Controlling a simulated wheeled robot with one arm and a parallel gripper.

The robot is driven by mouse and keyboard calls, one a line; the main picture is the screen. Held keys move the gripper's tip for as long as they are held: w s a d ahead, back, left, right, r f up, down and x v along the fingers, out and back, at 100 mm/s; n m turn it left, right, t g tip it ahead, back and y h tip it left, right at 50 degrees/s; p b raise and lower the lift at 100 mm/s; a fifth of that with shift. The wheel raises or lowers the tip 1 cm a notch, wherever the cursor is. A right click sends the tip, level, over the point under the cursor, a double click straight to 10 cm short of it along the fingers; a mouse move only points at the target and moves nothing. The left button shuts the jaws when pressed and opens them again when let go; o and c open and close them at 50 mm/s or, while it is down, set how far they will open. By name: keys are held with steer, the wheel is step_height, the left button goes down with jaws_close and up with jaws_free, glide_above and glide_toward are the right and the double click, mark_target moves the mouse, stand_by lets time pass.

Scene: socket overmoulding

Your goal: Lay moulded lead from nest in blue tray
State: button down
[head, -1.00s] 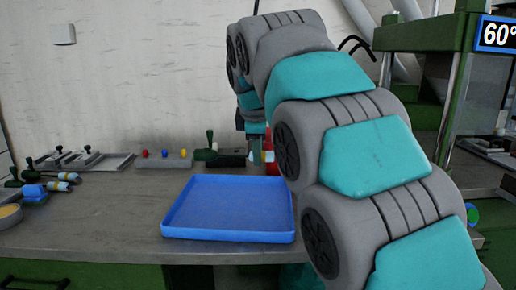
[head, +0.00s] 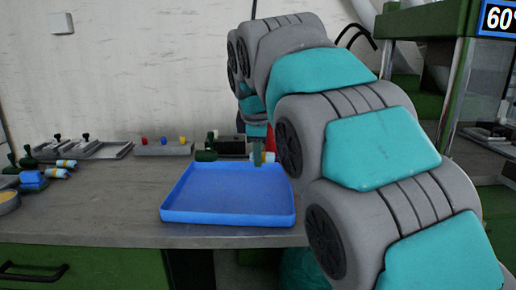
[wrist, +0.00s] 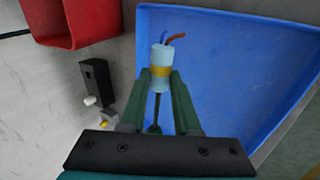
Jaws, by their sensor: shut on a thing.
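The moulded lead (wrist: 160,68) is a pale blue cylinder with a yellow band and short blue and brown wires at one end. It shows between the fingertips of my gripper (wrist: 160,80) in the wrist view, and the fingers are shut on it. The blue tray (head: 228,220) lies empty on the bench in the head view. My gripper (head: 257,158) is at the tray's back right edge there. In the wrist view the tray floor (wrist: 225,60) spreads behind and right of the lead. The nest cannot be made out.
A red bin (wrist: 75,20) and a small black box (wrist: 96,82) stand beside the tray in the wrist view. Toggle clamps (head: 75,148), a coloured-button panel (head: 163,146) and other leads (head: 62,168) are on the bench's left. Bare bench (head: 110,205) lies left of the tray.

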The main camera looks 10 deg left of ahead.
steer(key=shift+f+b, duration=1.1)
steer(key=shift+f, duration=1.7)
steer(key=c, duration=0.6)
jaws_free()
steer(key=shift+f, duration=0.1)
steer(key=shift+o, duration=0.2)
